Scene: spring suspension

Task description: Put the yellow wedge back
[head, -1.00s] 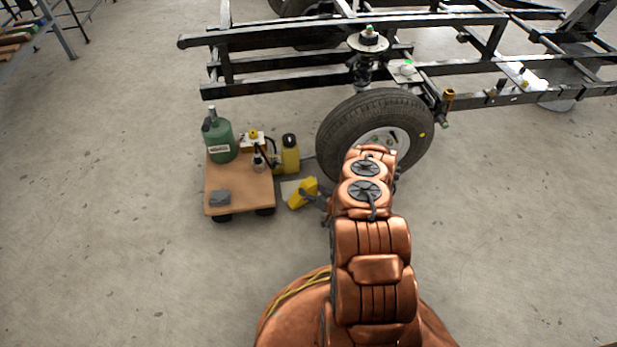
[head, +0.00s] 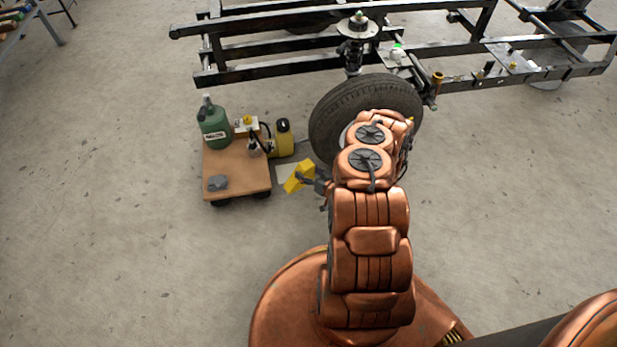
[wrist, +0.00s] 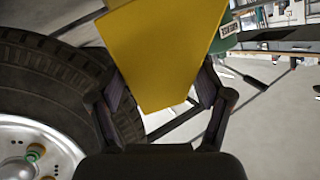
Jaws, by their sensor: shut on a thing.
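The yellow wedge (head: 299,177) is held in my gripper (head: 311,181), left of the front wheel and right of the wooden cart in the head view. In the wrist view the yellow wedge (wrist: 168,50) fills the upper middle between the two dark fingers of my gripper (wrist: 163,95), which are shut on it. A pale flat patch (head: 287,178) shows on the floor just behind and left of the wedge. I cannot tell from these frames how far the wedge is above the floor.
The wheel (head: 365,105) stands under the black frame (head: 270,72). Floor left of the cart is clear.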

